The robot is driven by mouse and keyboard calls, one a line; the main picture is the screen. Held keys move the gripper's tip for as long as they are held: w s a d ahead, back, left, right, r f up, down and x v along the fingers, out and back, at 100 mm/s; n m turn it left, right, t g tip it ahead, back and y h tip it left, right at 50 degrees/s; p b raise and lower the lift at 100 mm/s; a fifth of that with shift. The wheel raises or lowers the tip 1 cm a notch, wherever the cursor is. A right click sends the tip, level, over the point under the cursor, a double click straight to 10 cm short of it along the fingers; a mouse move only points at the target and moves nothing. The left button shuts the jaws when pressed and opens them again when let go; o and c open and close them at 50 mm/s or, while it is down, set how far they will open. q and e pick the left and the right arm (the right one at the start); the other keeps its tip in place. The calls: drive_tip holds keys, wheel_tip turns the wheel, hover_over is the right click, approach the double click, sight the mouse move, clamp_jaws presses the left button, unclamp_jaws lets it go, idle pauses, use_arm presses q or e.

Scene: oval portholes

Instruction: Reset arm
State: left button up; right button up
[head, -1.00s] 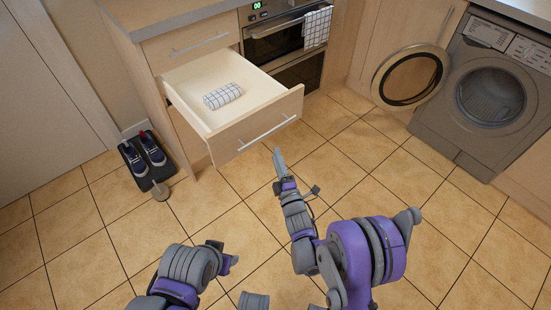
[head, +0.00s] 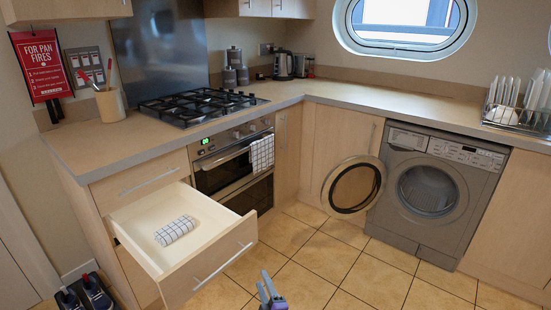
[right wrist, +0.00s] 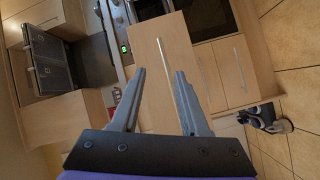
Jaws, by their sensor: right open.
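My right gripper (head: 268,286) shows at the bottom edge of the head view, low in front of the open drawer. In the right wrist view its two fingers (right wrist: 158,88) are apart with nothing between them. The open drawer (head: 203,265) holds a rolled white checked cloth (head: 175,230). The drawer front also shows beyond the fingers in the right wrist view (right wrist: 178,55), and no finger appears to touch it. My left gripper is not in the head view.
The washing machine (head: 431,190) has its round door (head: 354,187) swung open to the left. Shoes (head: 88,293) lie on the floor at lower left. A hob (head: 200,105) and oven (head: 228,165) stand behind the drawer. The tiled floor (head: 330,258) is clear in the middle.

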drive_tip(key=s+d+r+m+g+h, duration=0.3)
drive_tip(key=s+d+m+g+h, duration=0.2)
drive_tip(key=s+d+m, duration=0.7)
drive_tip(key=s+d+f+m+g, duration=0.1)
drive_tip(key=s+d+m+g, duration=0.15)
drive_tip(key=s, duration=0.55)
drive_tip(key=s+d+f+m+g+p, duration=0.15)
drive_tip(key=s+d, duration=0.25)
drive_tip(key=s, duration=0.4)
drive_tip(key=s+d+m+g, duration=0.2)
drive_tip(key=s+d+g, duration=0.1)
drive_tip(key=s, duration=0.5)
use_arm(q)
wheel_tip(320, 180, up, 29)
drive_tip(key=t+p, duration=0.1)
drive_tip(key=p, duration=2.3)
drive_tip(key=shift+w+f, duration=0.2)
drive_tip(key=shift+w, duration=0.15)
use_arm(e)
wheel_tip(320, 180, up, 28)
drive_tip(key=w+t, duration=0.1)
drive_tip(key=shift+w+f+h, duration=0.2)
drive_tip(key=shift+h, duration=0.2)
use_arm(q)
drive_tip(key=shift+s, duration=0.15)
use_arm(e)
drive_tip(key=shift+s+d, duration=0.1)
drive_tip(key=shift+s, duration=0.05)
